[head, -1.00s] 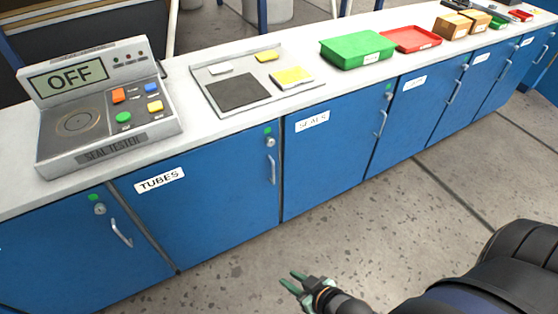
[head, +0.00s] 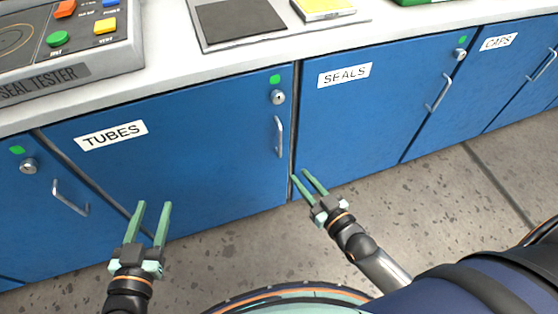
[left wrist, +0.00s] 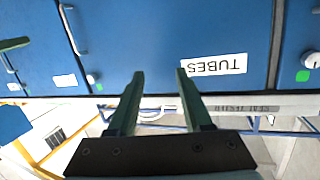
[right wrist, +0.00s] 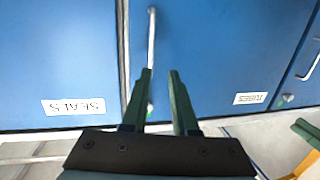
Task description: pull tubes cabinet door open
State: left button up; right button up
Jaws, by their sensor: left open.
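The blue TUBES cabinet door (head: 200,165) is shut. It has a white TUBES label (head: 111,135), a grey vertical bar handle (head: 279,136) near its right edge, and a round lock (head: 278,97) above that. My left gripper (head: 153,212) is open and empty in front of the door's lower left. The left wrist view shows the label (left wrist: 213,64) upside down and the handle (left wrist: 75,30) off to the left. My right gripper (head: 302,177) is open and empty, below and slightly right of the handle. In the right wrist view the handle (right wrist: 151,40) appears just beyond its fingers.
The SEALS door (head: 370,115) adjoins on the right, and another handled door (head: 65,215) on the left. The counter (head: 185,72) above carries a seal tester (head: 70,55) and a tray (head: 215,40). The speckled floor (head: 440,210) in front is clear.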

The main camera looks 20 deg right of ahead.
aim_at(281, 144)
jog(key=shift+t, duration=0.6)
jog(key=w+b, duration=0.1)
jog(key=w, duration=0.1)
jog(key=w+f+b, duration=0.1)
jog(key=w, duration=0.2)
jog(key=w+b, duration=0.1)
jog(key=w, duration=0.2)
jog(key=shift+w+a+f, duration=0.15)
jog(key=shift+w+f, duration=0.1)
pick_arm(q)
notch_tip(281, 144, up, 17)
jog(key=s+d+m+t+h+b, duration=0.2)
jog(key=m+t+h, duration=0.3)
jog(key=t+h, duration=0.1)
jog(key=shift+s+d+m+t+h, duration=0.15)
jog(key=shift+s+m+t+h, duration=0.2)
jog(key=shift+h, duration=0.25)
pick_arm(e)
jog(key=x, duration=0.5)
jog(key=shift+w, duration=0.4)
pick_arm(q)
jog(key=shift+w, duration=0.1)
pick_arm(e)
jog(key=shift+c, duration=0.2)
grip_shut()
